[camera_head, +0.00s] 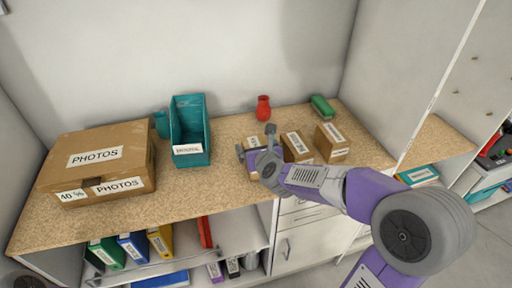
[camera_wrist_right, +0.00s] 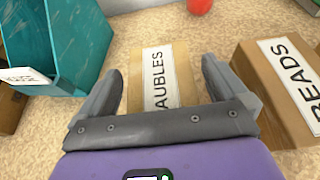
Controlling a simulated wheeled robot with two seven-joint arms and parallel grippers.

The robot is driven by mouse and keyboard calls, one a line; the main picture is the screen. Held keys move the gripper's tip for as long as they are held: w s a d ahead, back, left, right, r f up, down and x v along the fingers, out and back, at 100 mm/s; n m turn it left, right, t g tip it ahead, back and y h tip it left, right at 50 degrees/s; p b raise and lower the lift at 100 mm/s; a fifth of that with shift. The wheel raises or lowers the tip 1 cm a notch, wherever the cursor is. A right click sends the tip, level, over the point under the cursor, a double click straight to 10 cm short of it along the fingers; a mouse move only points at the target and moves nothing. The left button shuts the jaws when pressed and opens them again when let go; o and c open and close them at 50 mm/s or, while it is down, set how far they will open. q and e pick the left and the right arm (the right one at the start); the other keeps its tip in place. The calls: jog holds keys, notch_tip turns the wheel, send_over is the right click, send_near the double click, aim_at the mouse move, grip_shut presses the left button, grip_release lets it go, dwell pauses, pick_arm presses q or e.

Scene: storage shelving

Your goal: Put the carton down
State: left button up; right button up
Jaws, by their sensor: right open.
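A small brown carton (camera_wrist_right: 155,75) with a white label reading "AUBLES" stands on the speckled shelf top in the right wrist view. My right gripper (camera_wrist_right: 158,85) is open, with one finger on each side of the carton. I cannot tell whether the fingers touch it. In the head view the right gripper (camera_head: 257,147) is over this carton (camera_head: 252,170), which is partly hidden by the gripper and wrist. My left gripper is not in view.
A teal bin (camera_head: 190,158) is on the left, then a large "PHOTOS" box (camera_head: 98,160). A red vase (camera_head: 263,108) and green object (camera_head: 322,107) stand behind.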

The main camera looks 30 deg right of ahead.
jog(key=shift+r, duration=0.15)
jog(key=shift+s+a+r+p, duration=0.1)
jog(key=shift+s+r+p, duration=0.15)
jog(key=shift+s+p, duration=0.05)
jog(key=p+v, duration=0.2)
jog(key=v, duration=0.9)
jog(key=shift+p, duration=0.3)
jog(key=shift+s+f, duration=0.1)
jog(key=shift+s, duration=0.1)
